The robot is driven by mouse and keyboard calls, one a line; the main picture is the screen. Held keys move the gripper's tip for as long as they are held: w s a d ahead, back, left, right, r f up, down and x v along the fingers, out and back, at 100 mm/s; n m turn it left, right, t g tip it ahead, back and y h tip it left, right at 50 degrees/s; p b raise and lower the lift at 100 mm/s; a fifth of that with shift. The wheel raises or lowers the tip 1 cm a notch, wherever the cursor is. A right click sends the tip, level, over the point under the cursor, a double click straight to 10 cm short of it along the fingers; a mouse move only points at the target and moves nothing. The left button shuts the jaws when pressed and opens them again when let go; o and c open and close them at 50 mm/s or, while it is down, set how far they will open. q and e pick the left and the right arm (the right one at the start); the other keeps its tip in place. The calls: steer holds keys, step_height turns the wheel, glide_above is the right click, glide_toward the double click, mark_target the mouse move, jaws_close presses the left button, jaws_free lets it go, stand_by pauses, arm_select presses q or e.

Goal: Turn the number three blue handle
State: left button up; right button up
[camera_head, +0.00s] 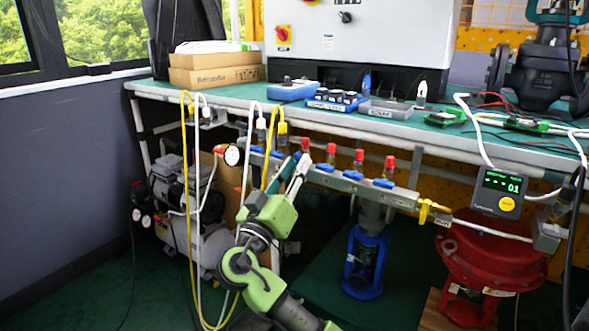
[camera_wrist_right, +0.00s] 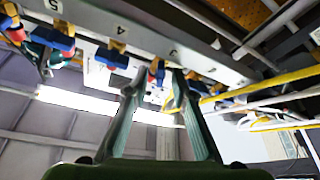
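A grey manifold bar (camera_head: 345,184) runs under the bench edge with several blue handles on it, such as one (camera_head: 325,167) just right of my gripper. My right gripper (camera_head: 295,166) reaches up to the bar from below, its fingers apart. In the right wrist view, the bar (camera_wrist_right: 218,68) carries numbers; 5 and 4 are clear, and a blurred mark like a 3 follows. The number three blue handle (camera_wrist_right: 158,76) appears between the fingertips of the right gripper (camera_wrist_right: 155,88); contact cannot be told. In the head view my gripper hides that spot. My left gripper is not in view.
Yellow and white hoses (camera_head: 190,160) hang left of my arm, close to it. A yellow valve (camera_head: 430,210) and a gauge display (camera_head: 498,191) are at the bar's right. A red actuator (camera_head: 490,265) and a blue-framed valve (camera_head: 365,262) stand below.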

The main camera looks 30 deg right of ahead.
jaws_close()
